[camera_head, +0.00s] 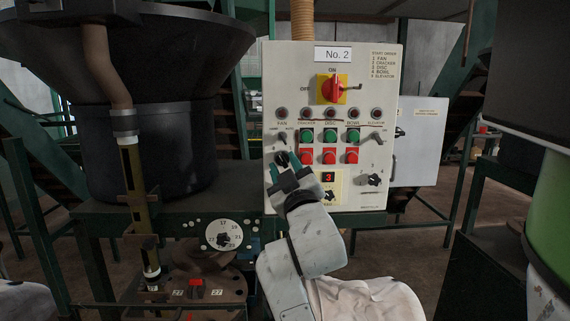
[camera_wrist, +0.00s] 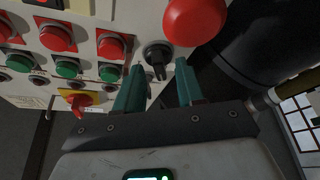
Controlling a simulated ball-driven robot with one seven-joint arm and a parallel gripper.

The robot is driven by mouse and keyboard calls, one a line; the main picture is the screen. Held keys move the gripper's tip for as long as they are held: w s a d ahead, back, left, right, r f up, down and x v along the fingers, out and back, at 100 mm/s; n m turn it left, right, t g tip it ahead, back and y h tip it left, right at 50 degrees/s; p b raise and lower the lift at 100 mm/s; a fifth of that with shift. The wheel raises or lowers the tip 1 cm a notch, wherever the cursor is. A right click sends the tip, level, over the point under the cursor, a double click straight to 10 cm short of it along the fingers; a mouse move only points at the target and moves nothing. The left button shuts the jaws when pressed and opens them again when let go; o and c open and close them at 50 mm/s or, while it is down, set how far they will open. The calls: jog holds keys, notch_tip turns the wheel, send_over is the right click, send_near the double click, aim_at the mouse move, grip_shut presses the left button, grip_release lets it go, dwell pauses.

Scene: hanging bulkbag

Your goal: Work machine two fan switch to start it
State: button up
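The grey-white control panel marked No. 2 (camera_head: 332,54) stands ahead. I cannot tell how far the tips are from the panel. The panel's surface behind my gripper is hidden.
Green buttons (camera_head: 330,135) and red buttons (camera_head: 329,157) lie close to the right of my gripper. A large red knob (camera_wrist: 195,20) is near the right finger in the wrist view. The red-and-yellow main switch (camera_head: 332,89) is higher up. A black hopper (camera_head: 150,130) stands left.

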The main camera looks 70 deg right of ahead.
jog(key=shift+w+d, duration=0.1)
jog(key=shift+d, duration=0.1)
grip_shut()
dwell(0.3)
